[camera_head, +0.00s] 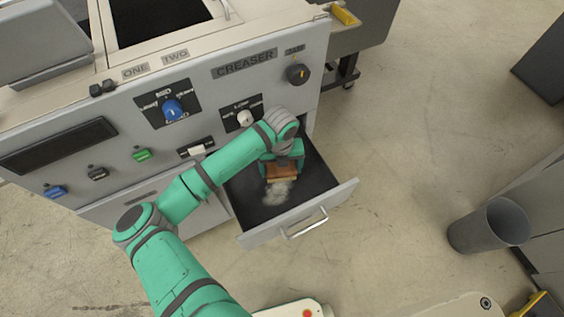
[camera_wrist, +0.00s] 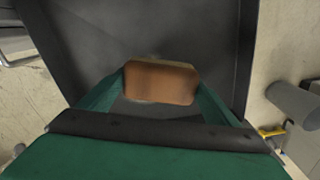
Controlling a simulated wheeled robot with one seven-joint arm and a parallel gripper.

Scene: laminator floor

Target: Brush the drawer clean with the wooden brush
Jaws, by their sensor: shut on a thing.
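The open drawer (camera_head: 318,185) sticks out from the front of the creaser machine, with a dark floor inside. My gripper (camera_head: 281,170) is inside the drawer outline and shut on the wooden brush (camera_head: 281,173). In the wrist view the brush (camera_wrist: 160,82) shows as a brown block between my green fingers, with the drawer's dark floor (camera_wrist: 150,30) beyond it. A pale, fluffy patch of dust (camera_head: 277,193) lies on the drawer floor at the brush's front edge. Whether the bristles touch the floor cannot be told.
The creaser machine (camera_head: 215,85) with knobs and switches stands behind the drawer. The drawer's handle (camera_head: 304,224) faces the front. The floor between bin and drawer is clear.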

